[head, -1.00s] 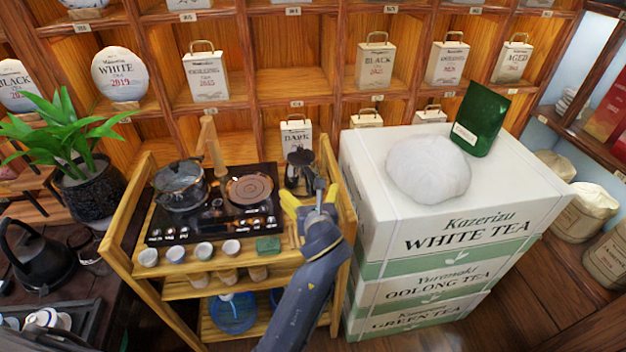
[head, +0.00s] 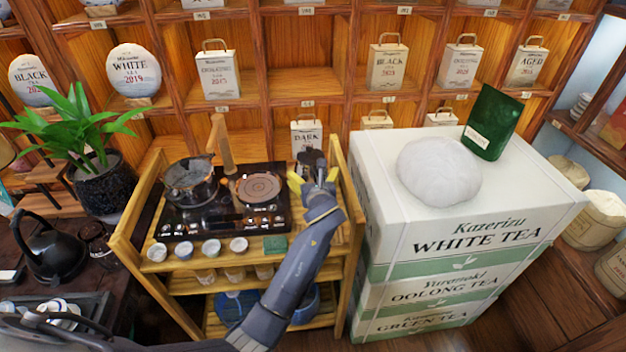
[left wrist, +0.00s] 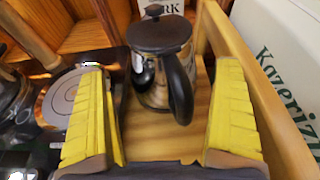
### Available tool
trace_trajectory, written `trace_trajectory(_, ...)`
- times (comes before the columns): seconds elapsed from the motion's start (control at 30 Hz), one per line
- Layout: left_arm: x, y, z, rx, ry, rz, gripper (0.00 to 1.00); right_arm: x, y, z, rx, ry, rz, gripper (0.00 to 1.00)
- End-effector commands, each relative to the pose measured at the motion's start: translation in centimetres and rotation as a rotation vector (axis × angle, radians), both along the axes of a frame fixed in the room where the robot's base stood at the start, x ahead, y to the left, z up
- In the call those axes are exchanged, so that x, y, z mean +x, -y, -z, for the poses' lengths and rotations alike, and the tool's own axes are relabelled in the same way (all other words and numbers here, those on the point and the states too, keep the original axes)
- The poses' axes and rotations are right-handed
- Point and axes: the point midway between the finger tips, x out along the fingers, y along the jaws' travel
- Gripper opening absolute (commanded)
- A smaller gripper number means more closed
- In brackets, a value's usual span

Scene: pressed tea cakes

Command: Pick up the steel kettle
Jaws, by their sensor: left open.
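The steel kettle (head: 311,158) stands on the right end of the wooden tea cart's top, beside the black stove panel. In the head view my gripper partly hides it. The left wrist view shows its shiny steel body (left wrist: 158,34), black lid knob and black curved handle (left wrist: 179,88), which points toward the gripper. My left gripper (head: 314,184) is open and empty, close in front of the kettle. In the left wrist view its yellow fingers (left wrist: 160,100) are spread on either side of the handle, apart from it. My right gripper is not in view.
The stove panel (head: 222,222) holds a glass pot (head: 190,182) and a round plate (head: 258,188). Small cups and a green block (head: 275,243) line the cart's front. Stacked tea boxes (head: 455,240) stand close on the right. A black kettle (head: 50,250) sits far left.

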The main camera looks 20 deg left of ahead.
Motion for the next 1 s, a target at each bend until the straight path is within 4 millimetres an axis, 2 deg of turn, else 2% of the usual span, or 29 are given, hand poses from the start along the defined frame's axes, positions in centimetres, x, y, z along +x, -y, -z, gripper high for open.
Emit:
trace_trajectory(0.4, 3.8, -1.6, 1.5, 0.002, 0.000, -0.001, 1.00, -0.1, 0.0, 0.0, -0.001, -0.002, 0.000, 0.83)
trace_trajectory(0.77, 4.4, -1.8, 1.8, 0.000, 0.001, 0.000, 1.00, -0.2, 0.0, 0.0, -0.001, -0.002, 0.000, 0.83)
trace_trajectory(0.8, 4.4, -1.8, 1.8, 0.000, 0.001, 0.000, 0.99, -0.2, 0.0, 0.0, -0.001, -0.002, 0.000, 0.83)
trace_trajectory(1.0, 4.4, -1.8, 1.8, 0.000, 0.001, 0.000, 0.76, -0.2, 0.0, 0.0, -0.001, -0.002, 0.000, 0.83)
